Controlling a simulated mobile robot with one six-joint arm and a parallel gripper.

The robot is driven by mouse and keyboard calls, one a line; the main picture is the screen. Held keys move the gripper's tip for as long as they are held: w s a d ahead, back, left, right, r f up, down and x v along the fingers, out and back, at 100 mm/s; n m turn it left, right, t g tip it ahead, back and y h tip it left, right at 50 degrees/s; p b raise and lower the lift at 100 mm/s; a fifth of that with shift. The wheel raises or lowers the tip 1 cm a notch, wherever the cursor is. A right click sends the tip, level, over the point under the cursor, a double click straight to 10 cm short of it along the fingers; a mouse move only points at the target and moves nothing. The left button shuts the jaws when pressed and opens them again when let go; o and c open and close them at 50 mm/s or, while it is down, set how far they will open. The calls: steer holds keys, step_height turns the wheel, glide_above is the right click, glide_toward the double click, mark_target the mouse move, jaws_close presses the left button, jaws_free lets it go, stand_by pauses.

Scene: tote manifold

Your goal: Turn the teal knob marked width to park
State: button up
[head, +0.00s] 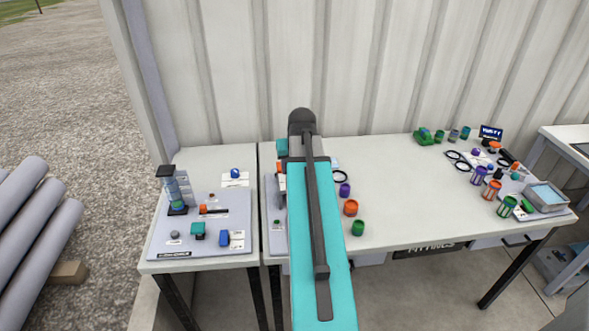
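My teal arm reaches forward over the tables and ends in view at a dark rounded joint. My gripper does not show. A small teal knob-like block (198,229) stands on the grey panel (220,247) on the left table. Another teal piece (282,147) shows just left of my arm, partly hidden by it. The labels are too small to read, so I cannot tell which one is marked width, or where park is. My arm covers much of a second panel (271,222).
The left panel also bears a blue block (224,238), an orange piece (203,209) and a dark-topped stack (172,190). Right of my arm stand purple, orange and green cups (358,228). Cups, rings and a grey tray (545,196) crowd the far right. A corrugated wall closes the back.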

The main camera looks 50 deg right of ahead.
steer(key=b+v, duration=0.2)
steer(key=v, duration=1)
steer(key=shift+s+r, duration=0.15)
steer(key=shift+r, duration=0.1)
steer(key=shift+r, duration=0.1)
stand_by(0.4)
